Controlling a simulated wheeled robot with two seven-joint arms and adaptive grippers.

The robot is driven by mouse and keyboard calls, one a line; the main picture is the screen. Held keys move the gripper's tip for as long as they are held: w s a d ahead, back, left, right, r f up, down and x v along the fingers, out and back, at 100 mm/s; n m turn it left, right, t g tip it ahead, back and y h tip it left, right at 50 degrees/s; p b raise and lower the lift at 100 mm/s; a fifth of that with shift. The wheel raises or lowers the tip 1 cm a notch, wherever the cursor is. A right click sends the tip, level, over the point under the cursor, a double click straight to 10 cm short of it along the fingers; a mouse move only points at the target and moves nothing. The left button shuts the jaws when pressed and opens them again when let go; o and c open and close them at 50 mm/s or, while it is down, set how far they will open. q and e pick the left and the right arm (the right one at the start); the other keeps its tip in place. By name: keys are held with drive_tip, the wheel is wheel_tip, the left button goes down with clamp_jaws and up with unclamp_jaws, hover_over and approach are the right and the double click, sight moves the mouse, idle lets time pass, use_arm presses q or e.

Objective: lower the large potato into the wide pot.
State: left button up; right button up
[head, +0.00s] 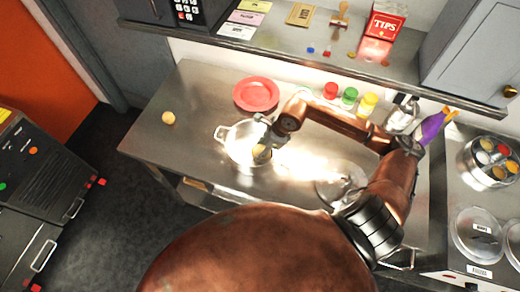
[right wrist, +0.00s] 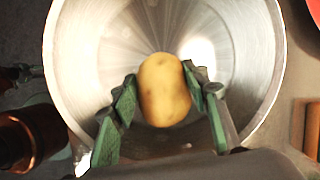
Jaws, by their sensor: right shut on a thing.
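The wide pot (head: 221,133) is a shiny metal pot with side handles on the steel counter. My right gripper (head: 263,151) reaches over its right side with the jaws at the pot's mouth. In the right wrist view, my right gripper (right wrist: 160,98) is shut on the large potato (right wrist: 164,88), a tan oval between green-padded fingers. The inside of the pot (right wrist: 95,45) surrounds the potato in that view. I cannot tell whether the potato touches the pot's bottom.
A small round yellowish item (head: 168,118) lies on the counter left of the pot. A red plate (head: 256,94) lies behind the pot. Red, green and yellow-topped jars (head: 349,96) stand behind my right arm. The counter's front left (head: 165,148) is clear.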

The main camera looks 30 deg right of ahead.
drive_tip(key=shift+f+b, duration=0.5)
drive_tip(key=shift+f, duration=0.1)
idle(0.4)
drive_tip(key=o, duration=1.3)
drive_tip(key=v, duration=1.2)
drive_tip(key=shift+s, duration=0.1)
